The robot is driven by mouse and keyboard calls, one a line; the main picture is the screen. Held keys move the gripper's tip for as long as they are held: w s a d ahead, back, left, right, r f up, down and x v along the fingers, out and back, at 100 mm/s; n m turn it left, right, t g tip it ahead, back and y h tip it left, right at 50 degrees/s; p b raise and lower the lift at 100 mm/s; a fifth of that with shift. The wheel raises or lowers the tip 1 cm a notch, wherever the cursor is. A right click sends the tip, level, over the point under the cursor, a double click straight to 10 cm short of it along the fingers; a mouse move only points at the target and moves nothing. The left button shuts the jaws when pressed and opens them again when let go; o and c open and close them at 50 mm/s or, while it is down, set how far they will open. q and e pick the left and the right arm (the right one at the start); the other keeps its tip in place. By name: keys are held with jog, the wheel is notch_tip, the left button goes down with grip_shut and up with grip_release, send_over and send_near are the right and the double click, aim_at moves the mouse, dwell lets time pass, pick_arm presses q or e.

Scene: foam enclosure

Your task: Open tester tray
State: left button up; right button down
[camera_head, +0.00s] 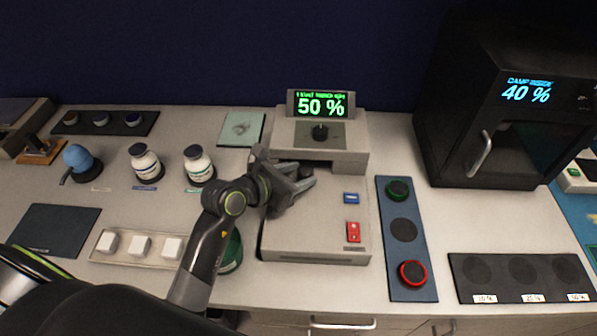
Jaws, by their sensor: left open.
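The tester (350,157) is a light grey machine in the middle of the bench. A green display (321,104) on top reads 50 %, with a black knob (320,132) below it. Its lower front part has a blue button (351,198) and a red switch (353,232). My left gripper (303,182) is open over the left of this lower part, close to a small dark knob (306,171) under the upper housing. I cannot tell whether the fingers touch it. The arm hides the tester's left edge. My right gripper is not in view.
Two white bottles (146,163) stand left of the arm, near a blue bulb (78,158). A green container (231,252) is partly behind my arm. A blue strip with round pads (405,262) lies right of the tester. A black cabinet (470,100) reading 40 % stands at the back right.

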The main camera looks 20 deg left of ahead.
pick_arm(q)
jog(key=shift+w+d+f, duration=0.1)
jog(key=shift+w, duration=0.1)
grip_shut()
dwell(0.3)
